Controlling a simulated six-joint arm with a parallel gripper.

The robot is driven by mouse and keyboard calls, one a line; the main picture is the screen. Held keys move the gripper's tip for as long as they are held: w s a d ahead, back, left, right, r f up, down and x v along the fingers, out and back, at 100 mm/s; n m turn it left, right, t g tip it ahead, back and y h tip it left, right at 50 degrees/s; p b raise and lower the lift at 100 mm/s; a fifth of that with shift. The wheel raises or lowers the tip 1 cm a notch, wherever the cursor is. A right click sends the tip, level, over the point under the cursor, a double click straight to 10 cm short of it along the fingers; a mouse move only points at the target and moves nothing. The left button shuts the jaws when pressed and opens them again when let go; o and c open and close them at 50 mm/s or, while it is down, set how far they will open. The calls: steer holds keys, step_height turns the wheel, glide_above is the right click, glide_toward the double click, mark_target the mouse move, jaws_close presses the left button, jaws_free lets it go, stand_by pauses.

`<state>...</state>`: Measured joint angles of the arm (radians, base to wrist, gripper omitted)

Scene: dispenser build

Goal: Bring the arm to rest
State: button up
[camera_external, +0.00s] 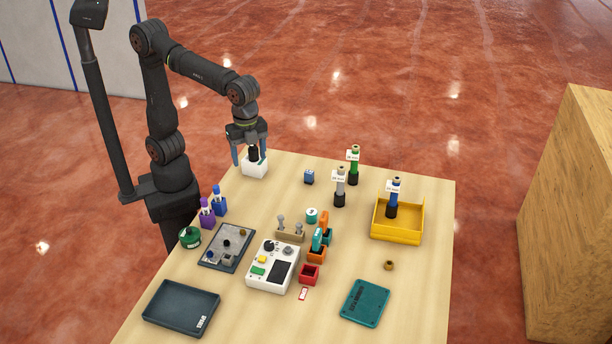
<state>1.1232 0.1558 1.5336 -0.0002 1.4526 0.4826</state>
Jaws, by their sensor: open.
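My gripper (249,155) is at the far left corner of the table (420,290), pointing down. Its blue-tipped fingers stand apart on either side of a black-topped white block (255,170). The black top sits between the fingers. I cannot tell whether a finger touches it. My arm reaches over from the left, bent at the elbow, with the wrist above the block.
Upright dispensers stand at the back: green (354,166), grey (340,187), and blue (394,198) at the yellow tray (398,222). A white device (273,266), dark trays (181,307) and a teal plate (365,303) lie nearer. The front right is mostly clear.

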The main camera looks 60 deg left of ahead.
steer(key=w+f, duration=0.5)
steer(key=w, duration=0.2)
steer(key=shift+w+a+f, duration=0.35)
steer(key=shift+a+f, duration=0.05)
